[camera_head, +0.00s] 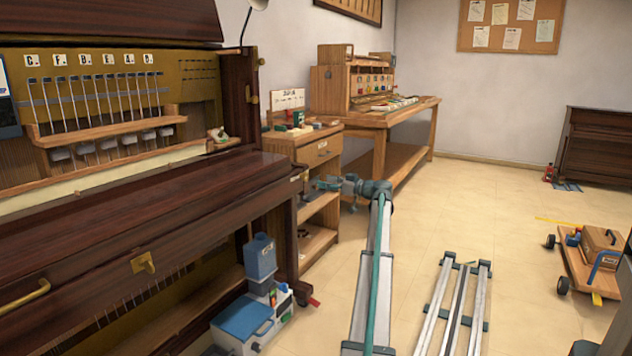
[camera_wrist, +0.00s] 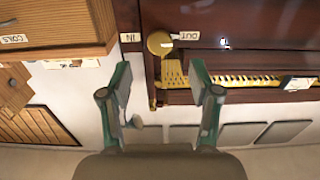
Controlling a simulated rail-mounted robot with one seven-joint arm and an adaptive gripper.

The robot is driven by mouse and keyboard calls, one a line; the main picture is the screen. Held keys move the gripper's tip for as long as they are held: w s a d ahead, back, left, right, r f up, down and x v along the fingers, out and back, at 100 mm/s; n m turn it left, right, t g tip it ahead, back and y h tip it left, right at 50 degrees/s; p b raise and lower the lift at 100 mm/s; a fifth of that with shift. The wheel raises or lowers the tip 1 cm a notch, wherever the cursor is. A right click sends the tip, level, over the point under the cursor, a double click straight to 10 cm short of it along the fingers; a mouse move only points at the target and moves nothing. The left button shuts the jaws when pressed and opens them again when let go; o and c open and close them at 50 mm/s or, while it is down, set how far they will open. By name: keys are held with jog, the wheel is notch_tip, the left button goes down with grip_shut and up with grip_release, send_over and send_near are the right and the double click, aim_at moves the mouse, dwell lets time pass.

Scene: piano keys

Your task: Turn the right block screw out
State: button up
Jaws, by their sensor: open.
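In the wrist view a round brass head (camera_wrist: 159,43) shows on the dark piano wood, with a label IN to its left and a label OUT to its right. It looks like the block screw; its slot or thread cannot be made out. My gripper (camera_wrist: 162,78) is open and empty, its two green fingers apart on either side below the brass head, not touching it. In the head view my gripper (camera_head: 322,184) is near the right end of the dark piano (camera_head: 130,225). The screw cannot be made out there.
A wooden drawer cabinet (camera_head: 318,152) stands close behind my gripper; its COILS drawer (camera_wrist: 50,25) shows in the wrist view. A blue box (camera_head: 243,322) and blue container (camera_head: 261,258) stand by the piano. A wheeled cart (camera_head: 590,265) is at right.

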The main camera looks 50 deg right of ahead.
jog(key=shift+s+d, duration=0.15)
jog(key=shift+s, duration=1.65)
